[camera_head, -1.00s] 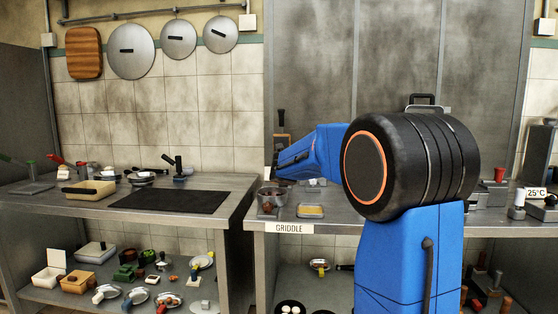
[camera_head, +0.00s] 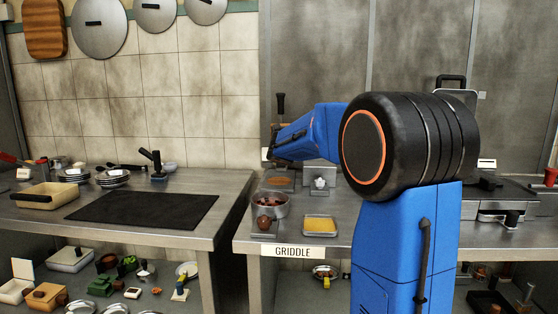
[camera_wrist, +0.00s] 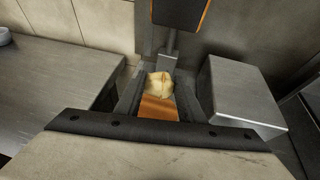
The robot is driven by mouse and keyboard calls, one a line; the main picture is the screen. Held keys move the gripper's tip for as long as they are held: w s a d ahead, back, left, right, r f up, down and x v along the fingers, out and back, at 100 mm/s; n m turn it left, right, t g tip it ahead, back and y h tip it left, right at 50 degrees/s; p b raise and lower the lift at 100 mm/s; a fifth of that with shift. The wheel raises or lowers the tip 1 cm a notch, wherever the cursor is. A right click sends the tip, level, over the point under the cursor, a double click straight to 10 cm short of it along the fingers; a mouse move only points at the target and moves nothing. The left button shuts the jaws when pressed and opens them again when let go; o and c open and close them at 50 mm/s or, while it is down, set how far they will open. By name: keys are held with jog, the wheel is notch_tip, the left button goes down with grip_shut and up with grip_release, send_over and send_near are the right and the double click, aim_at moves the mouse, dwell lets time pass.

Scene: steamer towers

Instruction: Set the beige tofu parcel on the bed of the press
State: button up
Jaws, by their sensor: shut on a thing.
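The beige tofu parcel (camera_wrist: 159,84) shows in the wrist view between the dark fingers of my gripper (camera_wrist: 158,88), which is shut on it. An orange-brown flat surface (camera_wrist: 158,109) lies just beside and below the parcel. I cannot tell whether the parcel touches it. A grey post (camera_wrist: 167,62) with a dark, orange-edged head stands just beyond; it looks like part of the press. In the head view, an upright black handle (camera_head: 281,103) and a brown plate in a grey frame (camera_head: 279,182) show near my arm's end. My gripper and the parcel are hidden there.
A pot (camera_head: 268,203) and a tray with yellow contents (camera_head: 320,227) stand on the counter in front. A grey box (camera_wrist: 235,92) stands close on the right in the wrist view. A dark griddle plate (camera_head: 143,209) lies on the left counter.

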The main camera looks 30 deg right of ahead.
aim_at(279, 182)
jog(key=shift+f, duration=3)
jog(key=shift+f, duration=0.5)
jog(key=o, duration=1.1)
jog(key=shift+s+a, duration=0.1)
jog(key=v, duration=1.7)
jog(key=shift+s+a, duration=0.1)
